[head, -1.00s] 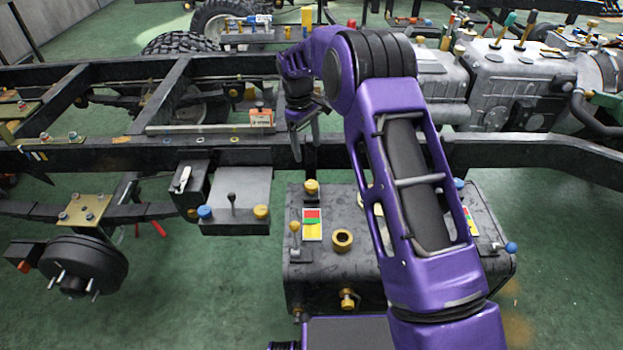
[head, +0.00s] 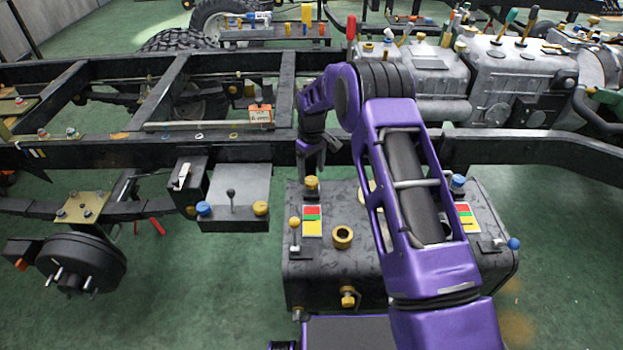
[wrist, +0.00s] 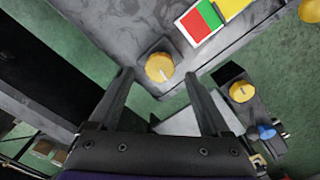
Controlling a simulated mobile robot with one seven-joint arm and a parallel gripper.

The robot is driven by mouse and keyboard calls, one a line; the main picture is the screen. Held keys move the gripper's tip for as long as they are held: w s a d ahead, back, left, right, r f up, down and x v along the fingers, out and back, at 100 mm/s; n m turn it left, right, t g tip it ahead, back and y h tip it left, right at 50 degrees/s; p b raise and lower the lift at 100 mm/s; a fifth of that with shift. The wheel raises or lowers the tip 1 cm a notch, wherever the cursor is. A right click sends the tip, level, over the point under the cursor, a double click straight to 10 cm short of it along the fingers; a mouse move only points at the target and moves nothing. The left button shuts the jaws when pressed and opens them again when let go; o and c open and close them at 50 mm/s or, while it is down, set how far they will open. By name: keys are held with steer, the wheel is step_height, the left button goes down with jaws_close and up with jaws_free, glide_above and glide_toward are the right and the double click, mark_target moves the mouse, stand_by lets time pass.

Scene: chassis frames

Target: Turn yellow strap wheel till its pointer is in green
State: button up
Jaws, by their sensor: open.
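The yellow strap wheel (head: 311,183) is a small round knob on the back left top of the dark tank. In the wrist view the wheel (wrist: 159,67) shows a pale pointer line towards its lower right. A card with red, green and yellow fields (head: 312,221) lies on the tank in front of it; in the wrist view the card (wrist: 200,20) is up and right of the wheel. The pointer does not face the card's green patch there. My gripper (head: 311,168) is open and points down over the wheel, which appears between its fingertips in the wrist view. I cannot tell whether they touch.
A black frame rail (head: 230,152) runs close behind the tank. A grey box (head: 236,190) with a lever, a blue knob and a yellow knob stands to the left. The tank also carries a yellow ring (head: 343,237), a yellow-topped lever (head: 294,224) and a blue knob (head: 458,182).

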mark_target(312, 180)
steer(key=shift+f, duration=1.45)
steer(key=shift+c, duration=0.3)
jaws_close()
steer(key=shift+m, duration=0.3)
steer(key=shift+m+b, duration=0.75)
steer(key=shift+m, duration=2.35)
